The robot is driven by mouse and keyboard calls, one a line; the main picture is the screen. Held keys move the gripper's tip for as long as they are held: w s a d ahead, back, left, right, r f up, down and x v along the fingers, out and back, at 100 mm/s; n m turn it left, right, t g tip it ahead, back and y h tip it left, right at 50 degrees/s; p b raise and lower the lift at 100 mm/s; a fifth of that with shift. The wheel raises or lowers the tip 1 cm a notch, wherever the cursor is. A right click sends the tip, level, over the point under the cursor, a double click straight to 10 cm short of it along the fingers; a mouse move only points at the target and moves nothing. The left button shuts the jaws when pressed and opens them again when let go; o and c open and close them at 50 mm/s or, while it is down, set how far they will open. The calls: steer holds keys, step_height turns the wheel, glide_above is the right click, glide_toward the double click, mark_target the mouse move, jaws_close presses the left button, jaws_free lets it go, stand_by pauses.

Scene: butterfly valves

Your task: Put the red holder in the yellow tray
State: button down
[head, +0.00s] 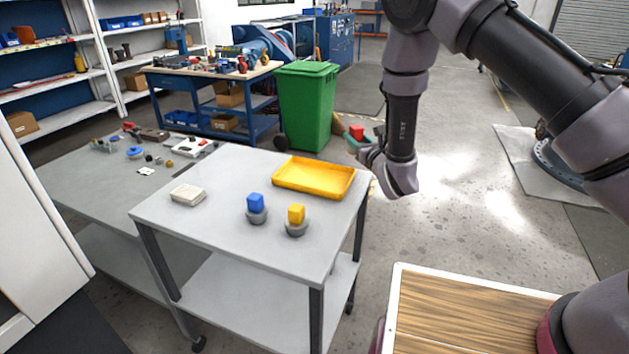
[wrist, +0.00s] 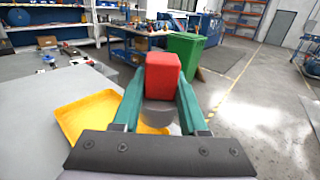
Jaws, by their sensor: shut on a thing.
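The red holder (wrist: 162,75) has a red block top over a grey round base, seen in the wrist view between my gripper's green fingers. My gripper (head: 357,141) is shut on it, and the red top (head: 356,132) shows in the head view. The gripper holds it in the air near the tray's back right corner, seemingly above tray height. The yellow tray (head: 313,178) lies empty on the grey table's back right part. It also shows in the wrist view (wrist: 85,117), below and left of the holder, partly hidden by my gripper.
A blue holder (head: 256,208) and a yellow holder (head: 296,219) stand on the table (head: 220,235) in front of the tray. A whitish box (head: 188,195) lies at the left. A green bin (head: 306,105) stands on the floor behind. Another low bench with small parts adjoins at left.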

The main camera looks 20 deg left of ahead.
steer(key=shift+n+g+y, duration=0.5)
steer(key=shift+y, duration=0.1)
steer(key=shift+s+a+f, duration=0.65)
steer(key=shift+f, duration=1.3)
steer(key=shift+s+a+f, duration=0.6)
steer(key=shift+a+f, duration=0.1)
steer(key=shift+f, duration=1.3)
steer(key=shift+s+a+f, duration=0.65)
steer(key=shift+f, duration=1.3)
steer(key=shift+c, duration=2.2)
jaws_free()
steer(key=shift+f, duration=0.2)
steer(key=shift+r, duration=0.1)
